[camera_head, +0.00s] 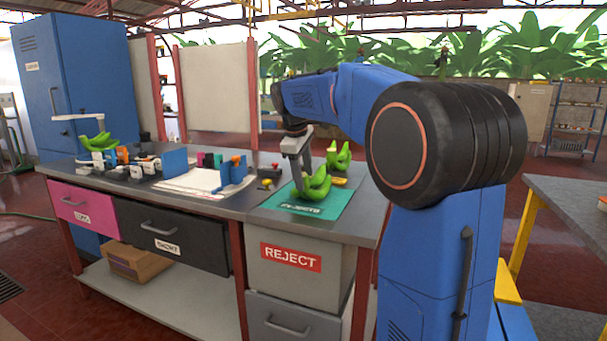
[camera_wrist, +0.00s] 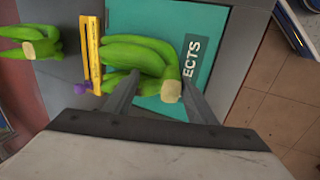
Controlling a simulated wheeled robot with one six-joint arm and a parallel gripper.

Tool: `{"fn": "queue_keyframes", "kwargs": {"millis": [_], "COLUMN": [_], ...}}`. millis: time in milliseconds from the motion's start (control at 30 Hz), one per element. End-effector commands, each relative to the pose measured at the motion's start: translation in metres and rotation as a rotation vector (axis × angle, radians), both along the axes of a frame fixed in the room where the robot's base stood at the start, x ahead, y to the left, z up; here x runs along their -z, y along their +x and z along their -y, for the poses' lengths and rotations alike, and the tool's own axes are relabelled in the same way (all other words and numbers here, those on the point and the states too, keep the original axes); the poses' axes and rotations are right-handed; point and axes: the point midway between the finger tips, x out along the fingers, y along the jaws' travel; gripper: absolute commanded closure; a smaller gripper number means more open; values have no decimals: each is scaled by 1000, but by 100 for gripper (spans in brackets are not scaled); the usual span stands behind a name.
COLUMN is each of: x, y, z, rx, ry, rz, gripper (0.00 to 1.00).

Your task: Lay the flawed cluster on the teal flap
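A green banana cluster (camera_head: 315,187) with a tan cut crown lies on the teal flap (camera_head: 330,207) at the bench's right end. In the wrist view the cluster (camera_wrist: 140,55) lies partly over the teal flap (camera_wrist: 212,22), its crown between my fingertips. My gripper (camera_head: 297,183) is low over the flap, beside the cluster in the head view. In the wrist view my gripper (camera_wrist: 160,78) has its fingers apart, with teal showing between them. The right finger is close to the crown; I cannot tell whether it touches. No flaw is clear on the fruit.
A second green cluster (camera_head: 338,155) stands behind the flap. A yellow bar (camera_wrist: 93,50) and a purple piece (camera_wrist: 81,88) lie beside the flap. Another cluster (camera_head: 98,142) is on a scale at the far left. Blue holders (camera_head: 234,176) and a white sheet (camera_head: 190,183) occupy the middle.

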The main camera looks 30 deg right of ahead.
Motion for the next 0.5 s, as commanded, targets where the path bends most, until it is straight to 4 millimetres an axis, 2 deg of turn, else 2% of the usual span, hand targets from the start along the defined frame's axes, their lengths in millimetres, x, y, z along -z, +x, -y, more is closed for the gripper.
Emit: {"fn": "queue_keyframes", "kwargs": {"millis": [33,67,367,500], "x": [-1,-1,0,-8], "y": [0,0,0,-2], "z": [0,0,0,-3], "rx": [0,0,0,0], "ry": [0,0,1,1], "rz": [1,1,-2,1], "gripper": [36,29,29,29]}}
